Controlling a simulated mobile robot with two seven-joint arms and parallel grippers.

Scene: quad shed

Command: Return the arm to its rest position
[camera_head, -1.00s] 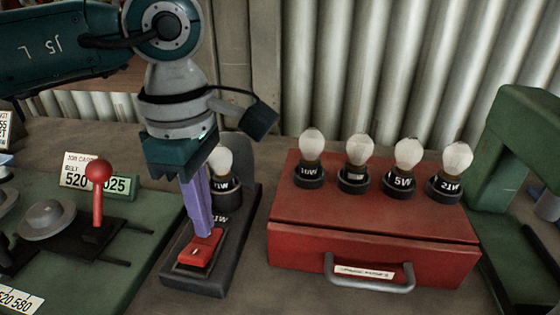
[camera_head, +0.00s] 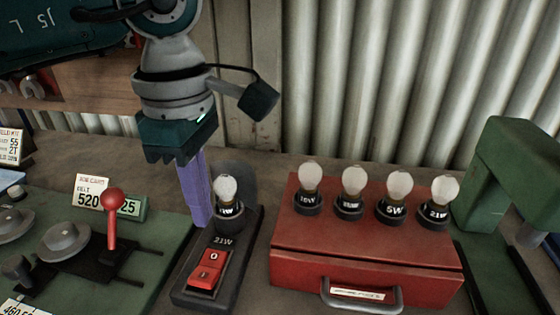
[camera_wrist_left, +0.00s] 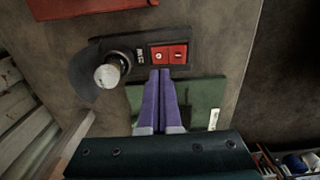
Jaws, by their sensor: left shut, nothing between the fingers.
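My left gripper (camera_head: 198,222) hangs down from the upper left with its purple fingers closed together and empty. In the head view its tips are by the left edge of the black bulb tester (camera_head: 186,292), beside the bulb standing in it and behind the red rocker switch (camera_head: 207,270). The left wrist view shows the closed fingers (camera_wrist_left: 160,72) just below the red switch (camera_wrist_left: 168,54) in the picture. Whether the tips touch the tester I cannot tell. The bulb (camera_head: 226,190) stands upright in the tester's socket. My right gripper is not in view.
A red metal box (camera_head: 365,235) with several labelled bulbs on top stands to the right. A green press-like frame (camera_head: 490,170) is at the far right. A green panel (camera_head: 155,265) with a red-knobbed lever (camera_head: 113,200) lies left. Corrugated wall (camera_head: 400,80) closes the back.

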